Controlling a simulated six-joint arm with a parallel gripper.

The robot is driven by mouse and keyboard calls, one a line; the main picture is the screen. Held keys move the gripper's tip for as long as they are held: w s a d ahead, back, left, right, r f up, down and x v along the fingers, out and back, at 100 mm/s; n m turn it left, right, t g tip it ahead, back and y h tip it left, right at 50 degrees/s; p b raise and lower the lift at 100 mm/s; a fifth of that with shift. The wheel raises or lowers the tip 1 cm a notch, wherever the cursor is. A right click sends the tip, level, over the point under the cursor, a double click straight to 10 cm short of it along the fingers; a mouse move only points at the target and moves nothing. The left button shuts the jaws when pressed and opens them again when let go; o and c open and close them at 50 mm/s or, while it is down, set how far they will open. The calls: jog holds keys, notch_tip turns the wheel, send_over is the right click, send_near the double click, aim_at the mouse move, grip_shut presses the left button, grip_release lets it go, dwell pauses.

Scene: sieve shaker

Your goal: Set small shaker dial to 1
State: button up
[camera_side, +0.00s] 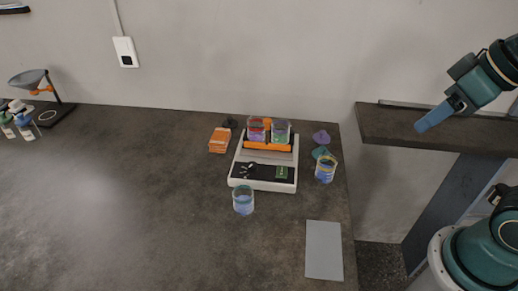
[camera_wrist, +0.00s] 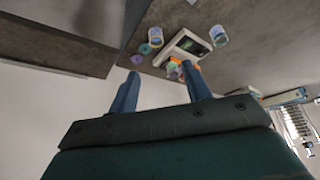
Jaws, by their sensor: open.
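The small shaker (camera_side: 238,182) is a white-bodied device on the dark bench, with a black front panel. The panel carries a small dial (camera_side: 246,169) with white marks at its left and a green display (camera_side: 281,172) at its right. The dial's setting is too small to read. Two beakers stand on its orange-edged platform, one with red and purple contents (camera_side: 257,130), one greenish and purple (camera_side: 280,132). The shaker also shows in the wrist view (camera_wrist: 187,44). My gripper (camera_side: 422,127) is far to the right of the shaker and above it, open and empty; both fingers show in the wrist view (camera_wrist: 163,82).
A beaker with blue liquid (camera_side: 243,201) stands in front of the shaker; another blue-and-yellow beaker (camera_side: 325,170) stands at its right. An orange box (camera_side: 219,140) is at its left, purple (camera_side: 321,137) and teal (camera_side: 320,153) pieces at its right. A grey sheet (camera_side: 323,250) lies front right.

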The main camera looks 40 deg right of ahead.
jog(key=w+a+r+n+g, duration=0.1)
jog(key=w+a+r+n, duration=0.1)
jog(key=w, duration=0.7)
jog(key=n+g, duration=0.4)
jog(key=n, duration=0.3)
send_over(252, 165)
notch_tip(252, 165, down, 15)
jog(key=shift+d+f, duration=0.1)
jog(key=shift+f, duration=0.05)
jog(key=shift+f, duration=0.15)
notch_tip(252, 165, down, 13)
jog(key=shift+f, duration=0.2)
jog(key=c, duration=1)
